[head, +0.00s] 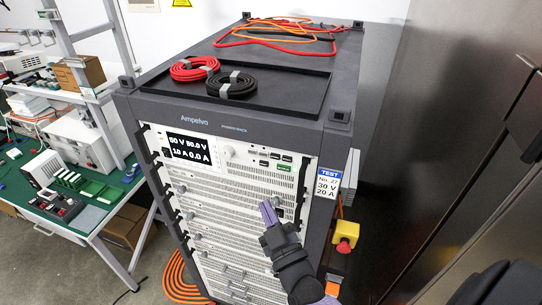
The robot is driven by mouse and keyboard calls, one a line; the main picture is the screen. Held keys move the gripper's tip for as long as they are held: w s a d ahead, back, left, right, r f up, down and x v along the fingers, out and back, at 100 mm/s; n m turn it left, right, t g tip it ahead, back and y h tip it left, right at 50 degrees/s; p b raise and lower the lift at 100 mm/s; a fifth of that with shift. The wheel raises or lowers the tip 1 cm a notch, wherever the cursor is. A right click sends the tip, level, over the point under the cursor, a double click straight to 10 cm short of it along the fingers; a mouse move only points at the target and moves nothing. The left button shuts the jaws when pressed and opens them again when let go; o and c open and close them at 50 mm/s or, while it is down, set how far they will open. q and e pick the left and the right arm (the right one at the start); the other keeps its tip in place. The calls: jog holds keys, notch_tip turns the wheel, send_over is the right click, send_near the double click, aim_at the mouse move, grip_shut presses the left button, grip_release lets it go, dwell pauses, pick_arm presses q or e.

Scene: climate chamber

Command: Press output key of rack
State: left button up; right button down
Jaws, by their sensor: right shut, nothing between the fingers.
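The grey rack (230,122) labelled "Ampelvo" stands in the middle of the head view. A round knob (228,152) is right of the display. Small dark keys (275,156) and one green key (284,168) sit at the upper right; their lettering is too small to read. My right gripper (267,212) has purple fingers, shut and empty, below the green key in front of the lower panels. Whether it touches the rack is unclear. My left gripper is out of view.
A label (328,183) reads TEST, 30 V, 20 A. A red emergency button on a yellow box (345,236) hangs at the rack's right side. Red and black cable coils (195,68) lie on top. A green-topped workbench (92,212) stands left; a dark wall is right.

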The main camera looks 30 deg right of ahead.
aim_at(284, 168)
jog(key=shift+s+d, duration=0.1)
jog(key=shift+d, duration=0.05)
jog(key=w+d+b, duration=0.2)
jog(key=d, duration=0.1)
jog(key=w+d+b, duration=0.2)
jog(key=w+d, duration=0.1)
jog(key=shift+w+d, duration=0.3)
jog(key=shift+w, duration=0.05)
jog(key=shift+w+d, duration=0.1)
dwell(2.0)
jog(key=shift+d+r+b, duration=0.4)
jog(key=shift+r+b, duration=0.1)
dwell(1.2)
jog(key=shift+a+f, duration=0.1)
jog(key=shift+f, duration=0.1)
dwell(0.3)
